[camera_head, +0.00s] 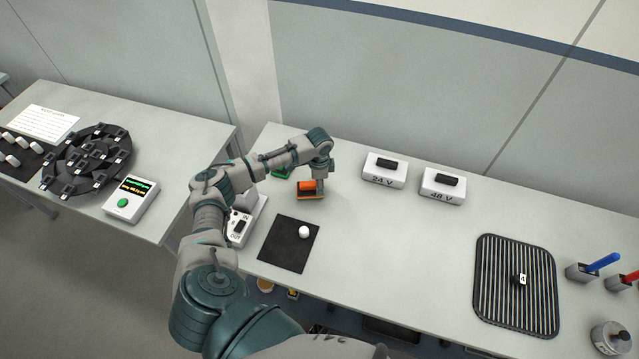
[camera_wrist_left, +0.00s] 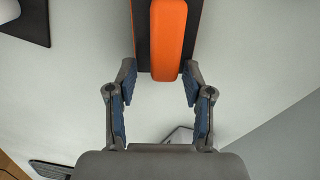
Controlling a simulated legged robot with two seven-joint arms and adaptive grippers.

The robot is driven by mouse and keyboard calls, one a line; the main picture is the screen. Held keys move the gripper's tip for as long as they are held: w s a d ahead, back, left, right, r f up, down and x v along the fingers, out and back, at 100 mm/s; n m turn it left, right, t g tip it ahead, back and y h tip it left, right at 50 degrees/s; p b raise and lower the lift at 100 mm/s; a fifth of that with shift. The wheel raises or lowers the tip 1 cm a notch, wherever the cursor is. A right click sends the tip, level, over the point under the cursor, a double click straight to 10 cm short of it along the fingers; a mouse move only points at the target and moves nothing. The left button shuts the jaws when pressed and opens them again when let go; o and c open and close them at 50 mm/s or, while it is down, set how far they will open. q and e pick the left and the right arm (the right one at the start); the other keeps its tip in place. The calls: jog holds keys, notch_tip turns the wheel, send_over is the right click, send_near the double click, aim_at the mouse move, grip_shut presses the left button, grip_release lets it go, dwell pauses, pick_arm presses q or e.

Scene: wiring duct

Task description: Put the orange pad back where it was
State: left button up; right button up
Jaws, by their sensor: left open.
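The orange pad (camera_head: 306,184) lies on a dark base with an orange edge, on the table in front of my left arm. In the left wrist view the orange pad (camera_wrist_left: 168,38) is at the top centre, on a black strip. My left gripper (camera_head: 318,190) is low over the table at the pad's right end. In the wrist view its open fingers (camera_wrist_left: 160,76) stand either side of the pad's near end. My right gripper is not in view.
A black mat (camera_head: 282,252) with a white knob (camera_head: 304,231) lies in front. A white IN/OUT box (camera_head: 239,230) is partly behind my arm, near a green piece (camera_head: 282,173). White 24 V (camera_head: 383,181) and 48 V (camera_head: 441,196) boxes stand right. The middle table is clear.

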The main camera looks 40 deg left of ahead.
pick_arm(q)
notch_tip(320, 180, up, 12)
dwell(0.4)
jog(key=shift+a, duration=0.15)
